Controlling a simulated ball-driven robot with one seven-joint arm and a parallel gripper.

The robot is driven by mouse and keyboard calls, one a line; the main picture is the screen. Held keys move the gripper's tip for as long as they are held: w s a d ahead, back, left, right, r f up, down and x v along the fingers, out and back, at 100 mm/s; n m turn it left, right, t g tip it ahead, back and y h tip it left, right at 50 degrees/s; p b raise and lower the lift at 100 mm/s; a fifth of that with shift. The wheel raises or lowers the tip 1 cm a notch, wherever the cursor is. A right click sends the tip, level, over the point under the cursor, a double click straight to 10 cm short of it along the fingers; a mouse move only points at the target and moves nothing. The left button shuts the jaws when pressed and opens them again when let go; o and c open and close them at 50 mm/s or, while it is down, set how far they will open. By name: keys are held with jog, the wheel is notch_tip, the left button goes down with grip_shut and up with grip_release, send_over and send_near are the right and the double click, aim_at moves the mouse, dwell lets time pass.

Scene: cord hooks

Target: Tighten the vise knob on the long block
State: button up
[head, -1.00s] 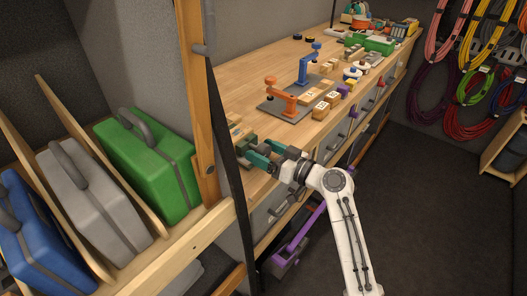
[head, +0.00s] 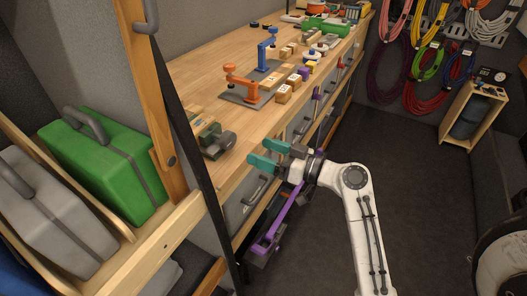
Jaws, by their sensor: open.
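A small green-grey vise (head: 205,133) stands near the front edge of the wooden workbench, just right of the upright post. Its dark round knob (head: 220,146) faces the front edge. A light wooden piece (head: 200,121) shows at the vise; I cannot tell for sure that it is the long block or how firmly it is held. My gripper (head: 256,154) has teal fingers that are open and empty. It is to the right of the knob, apart from it, beside the bench edge.
Orange (head: 240,84) and blue (head: 267,55) clamps stand farther back on the workbench (head: 196,86), with small wooden blocks around them. A wooden post (head: 150,84) rises left of the vise.

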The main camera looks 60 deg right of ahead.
aim_at(231, 141)
jog(key=w+p, duration=0.1)
jog(key=w, duration=0.1)
jog(key=w+a+n+h+p, duration=0.1)
jog(key=w+p, duration=0.1)
jog(key=w+n+h+p, duration=0.1)
jog(key=w+p, duration=0.1)
jog(key=w, duration=0.1)
jog(key=shift+a+r, duration=0.15)
jog(key=shift+r, duration=0.05)
jog(key=shift+w+f+p, duration=0.1)
jog(key=shift+w+p, duration=0.25)
jog(key=shift+w, duration=0.4)
jog(key=c, duration=1)
